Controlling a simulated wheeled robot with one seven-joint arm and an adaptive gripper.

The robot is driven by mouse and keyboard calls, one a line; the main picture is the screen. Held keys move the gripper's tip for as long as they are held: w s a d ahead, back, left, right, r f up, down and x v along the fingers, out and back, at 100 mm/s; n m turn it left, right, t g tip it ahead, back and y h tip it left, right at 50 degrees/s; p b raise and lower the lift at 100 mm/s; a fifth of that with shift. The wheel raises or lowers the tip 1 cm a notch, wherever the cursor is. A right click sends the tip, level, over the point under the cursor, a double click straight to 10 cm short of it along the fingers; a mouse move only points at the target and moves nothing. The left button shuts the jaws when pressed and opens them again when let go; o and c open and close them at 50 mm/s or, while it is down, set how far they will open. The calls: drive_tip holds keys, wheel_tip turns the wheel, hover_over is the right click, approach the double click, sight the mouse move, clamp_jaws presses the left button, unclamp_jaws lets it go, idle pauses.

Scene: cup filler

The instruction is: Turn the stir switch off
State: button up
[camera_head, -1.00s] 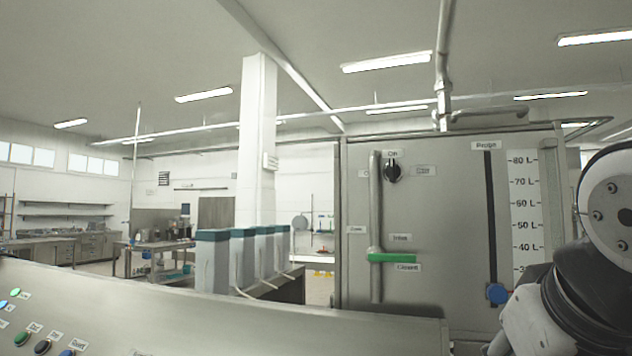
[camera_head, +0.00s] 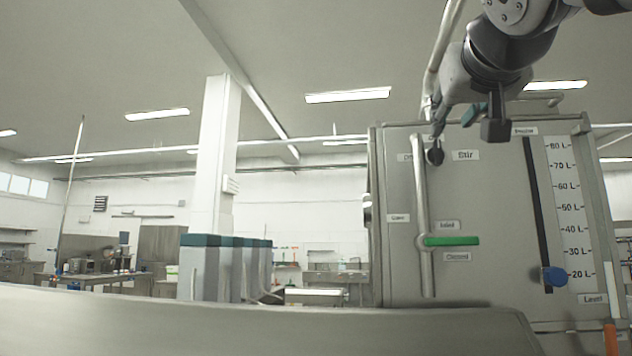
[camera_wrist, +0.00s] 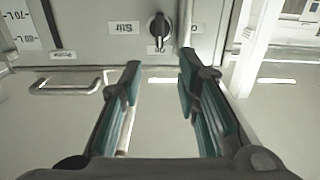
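The stir switch (camera_head: 435,156) is a small black rotary knob near the top left of the grey tank panel, beside the "Stir" label (camera_head: 466,155). In the upside-down wrist view the knob (camera_wrist: 159,26) stands near upright, with an "On" label (camera_wrist: 158,49) just below it. My gripper (camera_head: 464,120) is raised in front of the panel's top, close to the switch in the picture. In the wrist view my gripper (camera_wrist: 160,63) is open and empty, its two teal-padded fingers apart and the knob beyond the gap. I see no contact with the knob.
A vertical pipe with a green valve handle (camera_head: 452,241) runs below the switch. A black level slot with a blue knob (camera_head: 554,276) is to the right. A metal handle (camera_wrist: 66,87) shows in the wrist view. A metal console edge (camera_head: 250,325) spans the foreground.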

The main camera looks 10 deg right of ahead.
sight(438, 141)
drive_tip(key=x, duration=1)
drive_tip(key=shift+p, duration=0.35)
clamp_jaws()
